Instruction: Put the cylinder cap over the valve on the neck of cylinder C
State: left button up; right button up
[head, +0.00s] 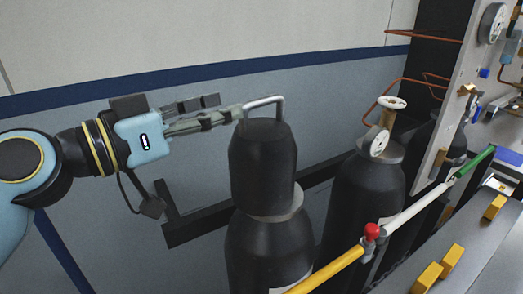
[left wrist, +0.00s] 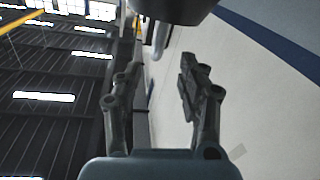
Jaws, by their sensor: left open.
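The black cylinder cap (head: 262,165) has a bent metal handle (head: 265,100) on top. It stands upright over the neck of the nearest black gas cylinder (head: 262,250), with its lower rim at the grey shoulder (head: 285,212). No valve shows there; the cap hides that neck. No letter C is readable on this cylinder. My left gripper (head: 230,106) is open, its fingers pointing right at the handle's left end; I cannot tell whether they touch it. In the left wrist view the handle (left wrist: 160,40) and cap (left wrist: 172,9) lie beyond the parted, empty fingers (left wrist: 160,72). My right gripper is out of view.
A yellow, red and white bar (head: 370,232) crosses in front. A dark rail (head: 205,226) runs behind. A gauge panel (head: 465,80) is at right. The wall side at left is free.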

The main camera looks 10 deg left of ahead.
aim_at(274, 99)
pick_arm(q)
jog(key=p+x, duration=0.1)
jog(key=x, duration=0.2)
jog(key=shift+w+d, duration=0.1)
jog(key=shift+d, duration=0.05)
jog(key=p+x, duration=0.2)
jog(key=x, duration=0.3)
jog(key=shift+d+p, duration=0.2)
jog(key=shift+p, duration=0.1)
jog(key=shift+d, duration=0.1)
jog(key=shift+f, duration=0.1)
jog(key=c, duration=0.7)
grip_shut()
